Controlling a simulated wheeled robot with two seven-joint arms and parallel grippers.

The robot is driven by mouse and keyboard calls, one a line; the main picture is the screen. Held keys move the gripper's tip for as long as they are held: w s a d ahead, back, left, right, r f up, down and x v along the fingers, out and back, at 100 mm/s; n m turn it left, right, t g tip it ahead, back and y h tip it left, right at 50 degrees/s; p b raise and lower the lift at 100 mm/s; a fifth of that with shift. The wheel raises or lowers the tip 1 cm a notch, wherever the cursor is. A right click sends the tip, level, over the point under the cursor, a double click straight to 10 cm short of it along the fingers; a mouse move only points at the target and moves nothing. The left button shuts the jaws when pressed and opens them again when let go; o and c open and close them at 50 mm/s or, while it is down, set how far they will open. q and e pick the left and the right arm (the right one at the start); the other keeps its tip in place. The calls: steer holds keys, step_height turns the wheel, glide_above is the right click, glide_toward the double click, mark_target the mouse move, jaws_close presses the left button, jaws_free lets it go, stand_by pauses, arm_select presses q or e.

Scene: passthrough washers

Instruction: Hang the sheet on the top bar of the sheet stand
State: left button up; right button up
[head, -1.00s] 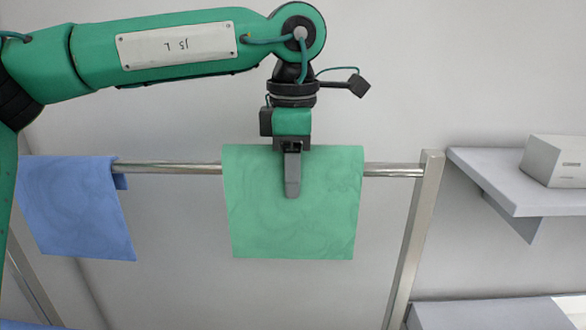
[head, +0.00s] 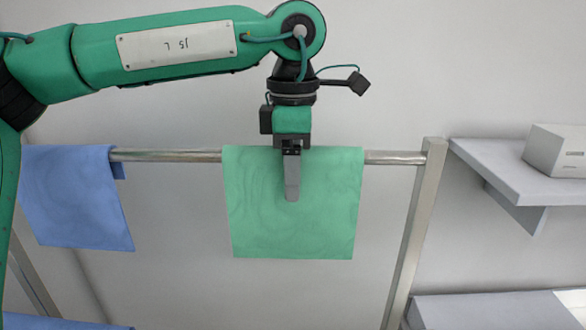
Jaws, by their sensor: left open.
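A green sheet (head: 255,215) hangs flat and upright at the top bar (head: 398,157) of the sheet stand (head: 412,230), in the middle of the head view. Its top edge shows slightly above the line of the bar, which it hides behind it. I cannot tell whether the sheet rests on the bar. My left gripper (head: 291,178) points down at the middle of the sheet's top edge. It is open, with one finger showing in front of the sheet; the other finger is hidden. My right gripper is not in view.
A blue sheet (head: 75,200) hangs over the bar at the left. A grey wall shelf (head: 500,165) with a white box (head: 560,150) is at the right, close to the stand's post. Another surface (head: 480,308) is at the lower right. Bare bar shows on both sides of the green sheet.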

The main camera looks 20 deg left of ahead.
arm_select(q)
step_height(320, 180, up, 12)
steer(key=b, duration=0.3)
steer(key=shift+r, duration=0.9)
